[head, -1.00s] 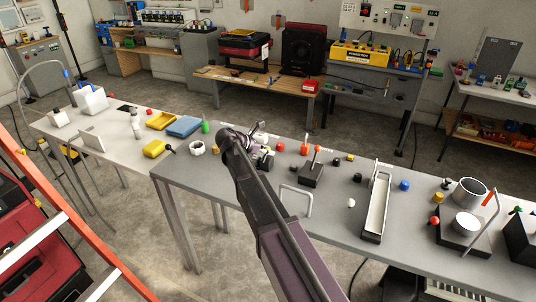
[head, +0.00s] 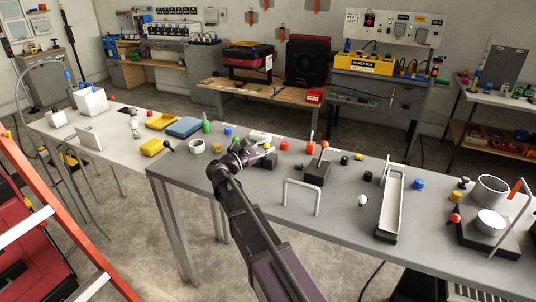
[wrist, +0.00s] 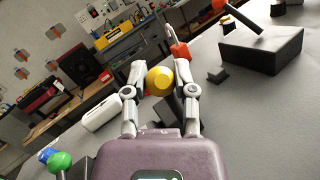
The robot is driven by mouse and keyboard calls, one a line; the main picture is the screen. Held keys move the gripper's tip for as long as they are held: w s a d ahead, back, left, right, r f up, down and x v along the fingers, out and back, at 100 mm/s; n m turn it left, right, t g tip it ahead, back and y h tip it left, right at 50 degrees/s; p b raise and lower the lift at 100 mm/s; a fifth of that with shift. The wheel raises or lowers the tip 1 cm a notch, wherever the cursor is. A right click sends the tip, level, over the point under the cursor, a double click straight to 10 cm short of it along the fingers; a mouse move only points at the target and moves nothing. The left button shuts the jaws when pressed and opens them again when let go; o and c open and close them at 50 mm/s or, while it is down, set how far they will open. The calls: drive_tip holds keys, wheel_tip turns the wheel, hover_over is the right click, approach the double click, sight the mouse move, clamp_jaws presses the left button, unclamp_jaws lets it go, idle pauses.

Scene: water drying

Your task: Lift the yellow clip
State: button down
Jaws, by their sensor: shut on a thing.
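The yellow clip (wrist: 160,79) shows in the wrist view as a rounded yellow piece between my fingertips, with a dark part below it. My gripper (wrist: 157,83) is shut on it, one finger on each side. In the head view my gripper (head: 265,151) is over the grey table, left of the black block with a lever. The clip is only a small yellow spot there, partly hidden by the fingers. I cannot tell whether the clip is clear of the tabletop.
The black block (wrist: 262,52) with a red-handled lever is close at right in the wrist view. A white cylinder (wrist: 101,112) lies left of my fingers. A white wire arch (head: 302,184) stands near the table's front edge. Bare tabletop (head: 340,218) lies right of the arch.

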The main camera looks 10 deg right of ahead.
drive_tip(key=shift+s+a+m+h+b, duration=0.15)
drive_tip(key=shift+s+m+h+b, duration=0.25)
drive_tip(key=shift+h+b, duration=0.15)
drive_tip(key=shift+c, duration=2.1)
unclamp_jaws()
drive_tip(key=shift+w+r+y+p, duration=0.2)
drive_tip(key=shift+y+p, duration=0.05)
drive_tip(key=shift+p, duration=0.25)
